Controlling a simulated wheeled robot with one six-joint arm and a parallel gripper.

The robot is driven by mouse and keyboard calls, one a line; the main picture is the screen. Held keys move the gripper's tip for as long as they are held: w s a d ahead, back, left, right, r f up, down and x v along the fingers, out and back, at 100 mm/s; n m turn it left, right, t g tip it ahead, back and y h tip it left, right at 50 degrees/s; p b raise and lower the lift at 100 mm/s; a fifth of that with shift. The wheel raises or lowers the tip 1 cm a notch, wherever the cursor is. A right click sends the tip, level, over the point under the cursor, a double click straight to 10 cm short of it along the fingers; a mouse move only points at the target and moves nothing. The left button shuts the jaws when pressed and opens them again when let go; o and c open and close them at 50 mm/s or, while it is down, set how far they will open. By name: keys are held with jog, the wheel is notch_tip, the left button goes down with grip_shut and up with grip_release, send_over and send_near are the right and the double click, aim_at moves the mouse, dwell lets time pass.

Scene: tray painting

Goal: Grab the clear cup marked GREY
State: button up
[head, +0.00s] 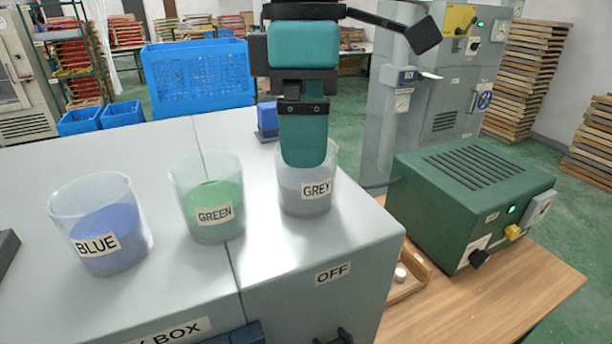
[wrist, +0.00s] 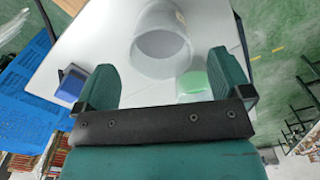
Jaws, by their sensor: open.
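The clear cup marked GREY (head: 306,196) stands upright on the metal box top, with grey contents low inside. My gripper (head: 304,155) points down at this cup; in the head view its near finger overlaps the cup's rim and hides part of it. In the wrist view the two fingers of my gripper (wrist: 166,72) are spread wide and empty. The grey cup (wrist: 163,42) lies just beyond the fingertips, roughly between them. I cannot tell whether a finger touches it.
A clear cup marked GREEN (head: 212,205) stands left of the grey one, and a cup marked BLUE (head: 100,232) further left. A small blue box (head: 267,117) sits behind. A green machine (head: 470,200) stands right on a wooden table (head: 500,300). The front of the top is clear.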

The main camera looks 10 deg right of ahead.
aim_at(306, 176)
jog(key=shift+f+p, duration=0.8)
jog(key=shift+f, duration=1.9)
jog(key=c, duration=1)
jog(key=shift+c, duration=0.3)
jog(key=shift+a+r, duration=0.1)
jog(key=shift+r, duration=0.05)
